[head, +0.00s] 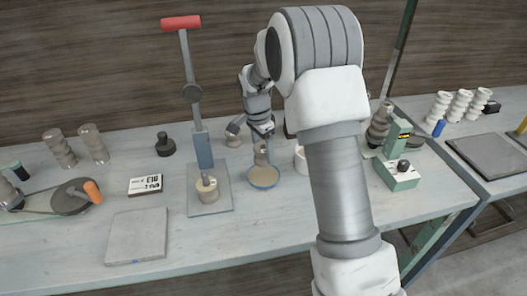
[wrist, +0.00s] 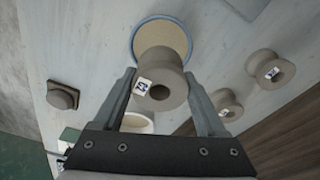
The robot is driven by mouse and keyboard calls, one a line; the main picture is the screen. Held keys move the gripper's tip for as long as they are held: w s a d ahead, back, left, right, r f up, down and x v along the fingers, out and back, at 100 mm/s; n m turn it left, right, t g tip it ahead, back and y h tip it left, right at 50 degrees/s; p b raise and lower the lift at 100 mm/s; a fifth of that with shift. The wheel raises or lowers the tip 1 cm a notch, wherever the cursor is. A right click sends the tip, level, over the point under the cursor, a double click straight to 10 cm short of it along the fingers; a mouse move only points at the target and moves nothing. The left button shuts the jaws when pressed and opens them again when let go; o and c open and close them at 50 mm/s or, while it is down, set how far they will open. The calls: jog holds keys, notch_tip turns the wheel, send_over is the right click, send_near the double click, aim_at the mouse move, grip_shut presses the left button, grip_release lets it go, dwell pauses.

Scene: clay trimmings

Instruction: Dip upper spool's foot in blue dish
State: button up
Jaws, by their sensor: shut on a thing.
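My gripper (head: 262,142) is shut on a grey-brown clay spool (head: 262,156) with a small printed label on its top. In the wrist view the spool (wrist: 163,87) sits between the two fingers (wrist: 164,92), its top face with a dark central hole toward the camera. The blue-rimmed dish (head: 263,186), filled with a tan layer, lies below it. In the wrist view the dish (wrist: 138,35) is partly covered by the spool. The spool's foot is over the dish's far part; I cannot tell whether it touches the contents.
A white cup (head: 300,160) stands close right of the dish. The table front is clear around a flat slab (head: 137,237).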

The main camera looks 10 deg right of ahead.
jog(key=shift+f+b, duration=1.5)
jog(key=shift+f, duration=0.9)
jog(key=shift+f+b, duration=0.65)
jog(key=shift+f, duration=0.35)
jog(key=shift+r, duration=0.15)
notch_tip(320, 180, up, 7)
jog(key=p, duration=0.4)
dwell(0.8)
jog(key=shift+p, duration=0.35)
